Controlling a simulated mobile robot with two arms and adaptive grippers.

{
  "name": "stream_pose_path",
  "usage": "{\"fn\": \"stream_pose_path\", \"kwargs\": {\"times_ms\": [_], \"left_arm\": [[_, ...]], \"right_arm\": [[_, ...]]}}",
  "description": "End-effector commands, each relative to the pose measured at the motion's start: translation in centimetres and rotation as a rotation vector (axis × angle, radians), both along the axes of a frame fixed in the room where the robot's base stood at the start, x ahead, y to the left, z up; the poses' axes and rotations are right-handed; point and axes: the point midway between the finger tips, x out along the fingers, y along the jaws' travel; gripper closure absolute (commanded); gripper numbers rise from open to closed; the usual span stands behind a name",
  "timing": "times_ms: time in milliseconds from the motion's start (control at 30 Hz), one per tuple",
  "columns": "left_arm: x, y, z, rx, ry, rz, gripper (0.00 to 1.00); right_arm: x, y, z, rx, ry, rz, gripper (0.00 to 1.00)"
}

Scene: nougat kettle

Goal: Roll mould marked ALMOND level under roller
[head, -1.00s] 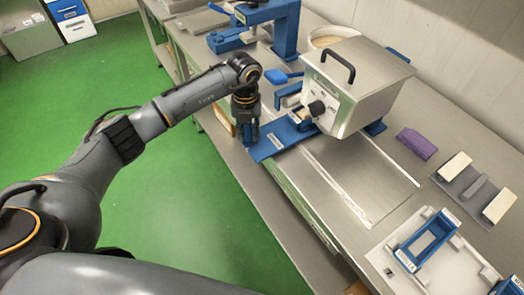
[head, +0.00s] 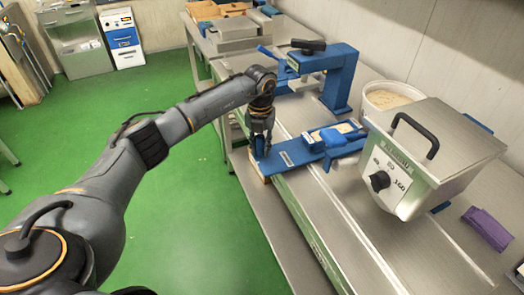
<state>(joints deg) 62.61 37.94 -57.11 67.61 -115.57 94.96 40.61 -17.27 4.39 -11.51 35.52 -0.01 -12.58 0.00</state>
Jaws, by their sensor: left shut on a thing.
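A blue mould on a long blue plate (head: 300,153) lies across the bench's front edge, and its label is too small to read. Pale material (head: 345,128) shows at its far end, beside a raised blue part (head: 330,138). My left gripper (head: 262,150) points down and is shut at the plate's near end. A blue frame (head: 345,80) with a black handle on top stands beyond the plate along the bench. I cannot make out a roller in it. My right gripper is out of view.
A steel box (head: 415,165) with a black handle and knob stands to the right of the plate. Behind it is a tub of pale material (head: 390,98). Steel rails (head: 340,240) run along the bench.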

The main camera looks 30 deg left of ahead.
Motion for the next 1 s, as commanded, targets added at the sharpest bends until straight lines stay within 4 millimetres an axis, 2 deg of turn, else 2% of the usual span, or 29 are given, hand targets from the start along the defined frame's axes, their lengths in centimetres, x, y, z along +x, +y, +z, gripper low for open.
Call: {"fn": "stream_pose_path", "kwargs": {"times_ms": [367,400,500,833,1000], "left_arm": [[0.0,0.0,-0.1,-0.001,0.002,-0.001,1.0],[0.0,0.0,-0.1,-0.001,0.002,-0.001,0.72],[0.0,0.0,-0.1,-0.001,0.002,-0.001,0.53],[0.0,0.0,0.1,0.0,0.001,-0.001,0.53],[0.1,0.0,2.2,0.0,-0.002,-0.001,0.53]], "right_arm": [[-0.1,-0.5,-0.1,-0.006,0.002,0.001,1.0],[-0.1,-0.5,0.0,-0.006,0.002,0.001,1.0],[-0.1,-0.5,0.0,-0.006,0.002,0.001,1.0],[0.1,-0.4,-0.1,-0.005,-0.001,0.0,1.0],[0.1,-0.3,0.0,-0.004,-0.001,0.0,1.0]]}}
